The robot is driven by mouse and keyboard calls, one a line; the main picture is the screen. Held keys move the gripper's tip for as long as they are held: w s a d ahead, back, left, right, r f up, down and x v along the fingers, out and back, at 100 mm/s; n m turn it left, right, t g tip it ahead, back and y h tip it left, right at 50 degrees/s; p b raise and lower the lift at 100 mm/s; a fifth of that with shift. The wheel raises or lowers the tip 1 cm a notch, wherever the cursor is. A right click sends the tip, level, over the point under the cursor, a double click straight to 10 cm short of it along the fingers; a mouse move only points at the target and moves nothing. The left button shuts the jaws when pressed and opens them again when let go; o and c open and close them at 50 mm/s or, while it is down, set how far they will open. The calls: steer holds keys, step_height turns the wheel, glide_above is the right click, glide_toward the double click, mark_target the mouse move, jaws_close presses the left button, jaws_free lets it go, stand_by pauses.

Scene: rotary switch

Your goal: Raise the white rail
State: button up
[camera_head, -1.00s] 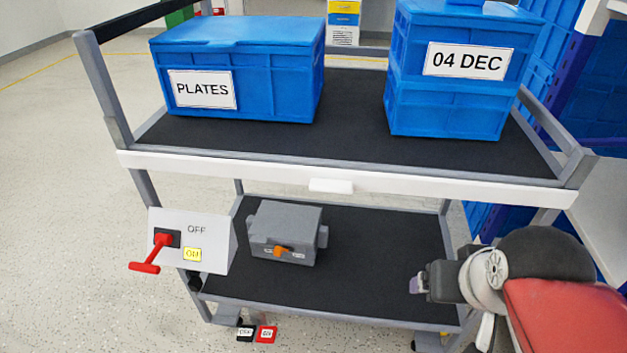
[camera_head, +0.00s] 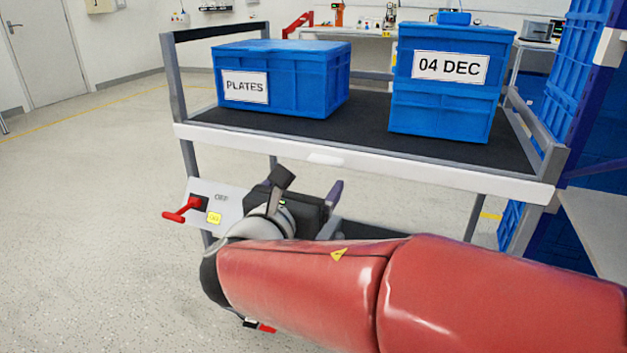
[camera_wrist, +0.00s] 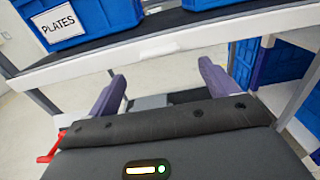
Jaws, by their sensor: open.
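The white rail (camera_head: 420,173) runs along the front edge of the cart's upper shelf, with a small pale tab (camera_head: 325,158) near its middle. The rail also crosses the wrist view (camera_wrist: 180,42) above my fingers. My gripper (camera_head: 308,186) is open and empty, with its fingers spread apart just below the rail and left of its middle. In the wrist view my two purple fingers (camera_wrist: 162,88) point up toward the rail, with nothing between them. I cannot tell whether they touch it. My red arm hides much of the lower shelf.
A switch panel (camera_head: 228,206) with a red handle (camera_head: 182,210) is at the cart's left, close to my gripper. Blue crates labelled PLATES (camera_head: 300,85) and 04 DEC (camera_head: 440,110) stand on the upper shelf. Open floor lies to the left.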

mark_target(323, 162)
steer(key=x, duration=0.7)
steer(key=shift+w, duration=0.4)
steer(key=shift+c, duration=0.3)
steer(key=c, duration=1.3)
step_height(323, 162, up, 7)
steer(key=p, duration=0.4)
steer(key=shift+r+p, duration=0.1)
steer(key=shift+p, duration=0.25)
steer(key=o, duration=1.2)
steer(key=shift+o, duration=0.8)
